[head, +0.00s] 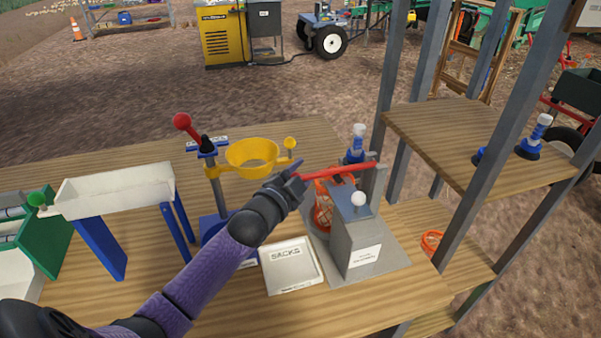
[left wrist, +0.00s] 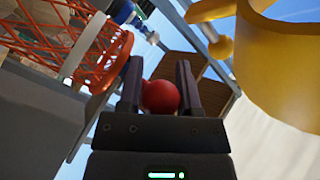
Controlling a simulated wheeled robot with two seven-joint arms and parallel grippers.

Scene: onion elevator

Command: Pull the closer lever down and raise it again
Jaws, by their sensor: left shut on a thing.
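A red lever (head: 338,171) lies nearly level above a grey box-like stand (head: 358,238) with a white ball on top. My left gripper (head: 296,180) is shut on the lever's free end. In the left wrist view a red ball knob (left wrist: 160,97) sits between the two fingers of my left gripper (left wrist: 160,85). In the head view the gripper hides this knob. Another lever with a red ball (head: 182,121) tilts up to the left on the yellow funnel's stand. My right gripper is not in view.
The yellow funnel (head: 252,155) stands just left of my left gripper. An orange mesh basket (head: 322,205) hangs beside the grey stand, below the lever. A white SACKS tray (head: 291,270) lies in front. A grey post frame with a wooden shelf (head: 470,135) rises at right.

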